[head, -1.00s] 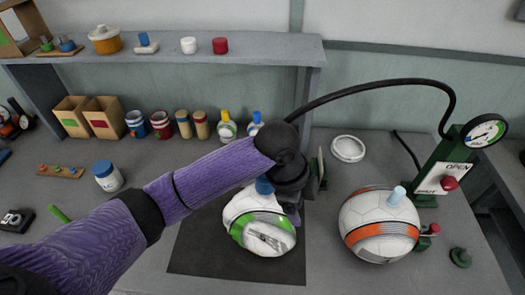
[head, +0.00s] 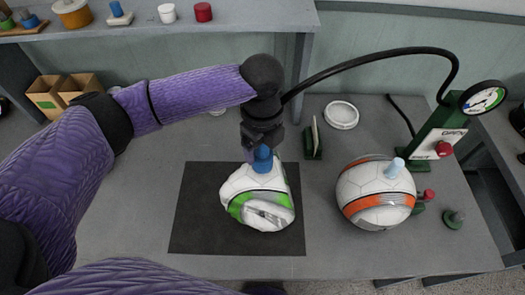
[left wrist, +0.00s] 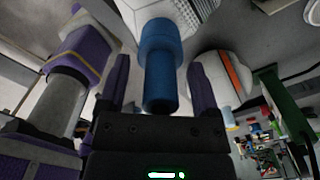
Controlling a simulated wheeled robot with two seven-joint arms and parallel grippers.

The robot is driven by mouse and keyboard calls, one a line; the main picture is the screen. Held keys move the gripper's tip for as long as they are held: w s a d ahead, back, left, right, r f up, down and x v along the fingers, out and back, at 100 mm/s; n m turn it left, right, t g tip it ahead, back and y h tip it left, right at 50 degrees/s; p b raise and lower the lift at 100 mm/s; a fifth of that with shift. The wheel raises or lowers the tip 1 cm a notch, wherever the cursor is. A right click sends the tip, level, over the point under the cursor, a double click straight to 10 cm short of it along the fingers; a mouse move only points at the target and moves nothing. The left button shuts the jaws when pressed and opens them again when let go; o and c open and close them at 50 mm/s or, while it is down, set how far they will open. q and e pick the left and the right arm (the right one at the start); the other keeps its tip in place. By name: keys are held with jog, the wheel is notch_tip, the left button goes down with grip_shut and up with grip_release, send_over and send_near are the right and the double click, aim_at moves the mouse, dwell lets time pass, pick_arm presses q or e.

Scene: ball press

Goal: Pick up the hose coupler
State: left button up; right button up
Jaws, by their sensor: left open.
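A blue cylindrical coupler (head: 262,160) stands upright on top of the dented white and green ball (head: 258,197), which lies on a dark mat (head: 200,215). My left gripper (head: 261,150) points down right above the ball, at the coupler's top. In the left wrist view the blue coupler (left wrist: 160,70) lies between the two spread fingers of my left gripper (left wrist: 158,62), with gaps on both sides. The black hose (head: 400,62) arches from the gauge stand toward my left wrist; its end is hidden there. My right gripper is not in view.
A white and orange ball (head: 377,190) with a light blue piece (head: 394,168) on top sits to the right. Behind it stand the green gauge post (head: 440,135) and a white ring (head: 342,115). A small green upright plate (head: 314,143) is close to my left wrist.

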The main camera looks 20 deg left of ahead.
pick_arm(q)
jog(key=shift+r, duration=0.1)
grip_shut()
